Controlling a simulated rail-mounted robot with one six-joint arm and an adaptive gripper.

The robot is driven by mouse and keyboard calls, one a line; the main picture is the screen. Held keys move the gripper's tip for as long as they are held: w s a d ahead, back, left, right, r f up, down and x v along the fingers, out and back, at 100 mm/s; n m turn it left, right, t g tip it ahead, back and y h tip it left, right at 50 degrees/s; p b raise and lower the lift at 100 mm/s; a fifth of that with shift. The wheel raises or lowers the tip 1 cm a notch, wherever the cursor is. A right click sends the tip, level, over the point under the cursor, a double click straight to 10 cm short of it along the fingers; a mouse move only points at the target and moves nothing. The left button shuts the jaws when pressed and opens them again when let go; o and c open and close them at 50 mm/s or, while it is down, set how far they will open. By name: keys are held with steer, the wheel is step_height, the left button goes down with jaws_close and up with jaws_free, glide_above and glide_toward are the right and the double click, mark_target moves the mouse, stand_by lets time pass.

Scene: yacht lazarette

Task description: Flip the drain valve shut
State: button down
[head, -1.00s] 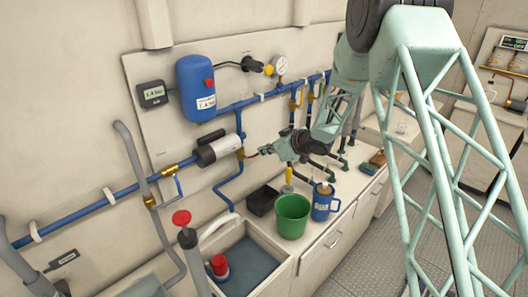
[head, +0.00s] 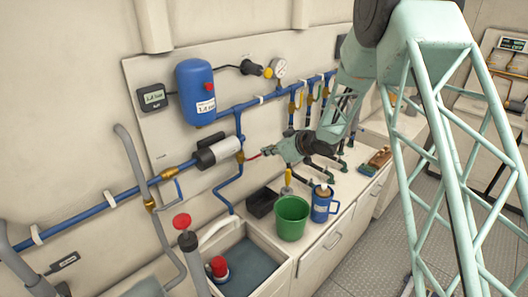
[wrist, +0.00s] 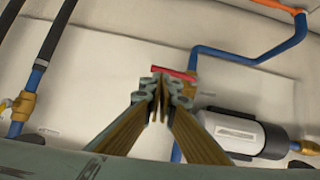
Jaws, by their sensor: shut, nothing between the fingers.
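In the wrist view the red lever (wrist: 176,73) lies crosswise to the pipe, just beyond my fingertips. My gripper (head: 267,151) is shut and empty, to the right of the valve, its tips close to the lever's end. In the wrist view my gripper (wrist: 160,82) partly overlaps the lever; I cannot tell whether they touch. Much of the valve body is hidden there.
The pump (head: 218,150) is left of the valve. A black bin (head: 262,202), green bucket (head: 292,218) and blue mug (head: 322,205) stand on the counter below. A blue tank (head: 195,92) hangs above. Several pipes with valves run down the wall to the right.

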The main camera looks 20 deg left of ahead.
steer(key=v, duration=1.2)
steer(key=shift+w, duration=0.25)
steer(key=shift+d, duration=0.1)
